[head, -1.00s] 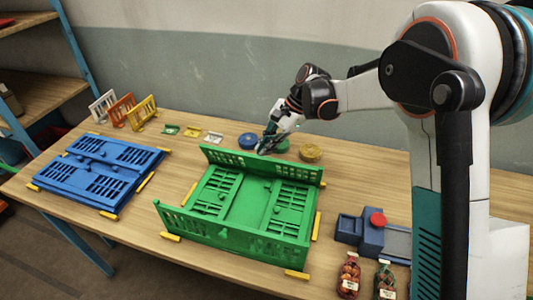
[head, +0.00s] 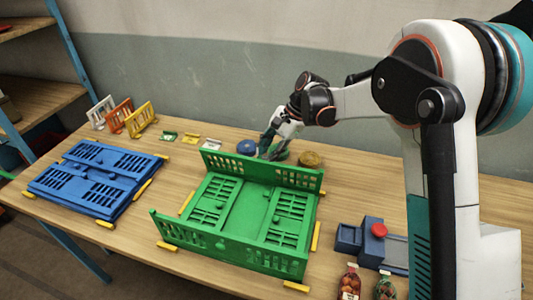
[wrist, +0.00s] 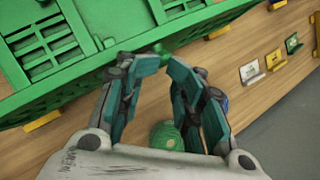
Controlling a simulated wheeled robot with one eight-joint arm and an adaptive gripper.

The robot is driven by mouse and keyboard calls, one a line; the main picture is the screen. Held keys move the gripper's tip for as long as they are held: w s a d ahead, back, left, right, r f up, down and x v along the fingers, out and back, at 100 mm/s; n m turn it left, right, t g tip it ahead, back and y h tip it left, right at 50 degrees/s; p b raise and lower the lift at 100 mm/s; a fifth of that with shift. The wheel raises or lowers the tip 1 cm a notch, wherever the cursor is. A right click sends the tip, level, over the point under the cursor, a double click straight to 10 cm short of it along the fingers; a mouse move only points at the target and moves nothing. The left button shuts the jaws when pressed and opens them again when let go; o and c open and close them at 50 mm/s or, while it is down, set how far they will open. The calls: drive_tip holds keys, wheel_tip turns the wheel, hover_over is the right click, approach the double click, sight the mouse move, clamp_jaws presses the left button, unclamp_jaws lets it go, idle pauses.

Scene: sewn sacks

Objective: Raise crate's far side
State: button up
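The green crate (head: 240,215) stands on the table. Its far side (head: 262,170) stands up at the back, and its near side (head: 228,245) is up too. The two end panels lie flat inside. My gripper (head: 266,150) is just behind the far side, at its top edge. In the wrist view my gripper (wrist: 162,54) has its fingertips close together, with a small green knob between them at the crate's edge. The lower part of the far side's outer face is hidden in the head view.
A folded blue crate (head: 95,180) lies to the left. Yellow blocks surround both crates. Blue (head: 246,147), green and ochre (head: 310,159) round pieces stand behind the green crate. A blue device with a red knob (head: 379,230) and jars (head: 349,283) are at right.

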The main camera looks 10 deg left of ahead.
drive_tip(key=w+d+r+p, duration=0.4)
drive_tip(key=w+d+r, duration=0.3)
drive_tip(key=w, duration=0.3)
drive_tip(key=shift+w+d, duration=0.3)
drive_tip(key=shift+d, duration=0.35)
idle(0.9)
idle(0.4)
drive_tip(key=v, duration=1.2)
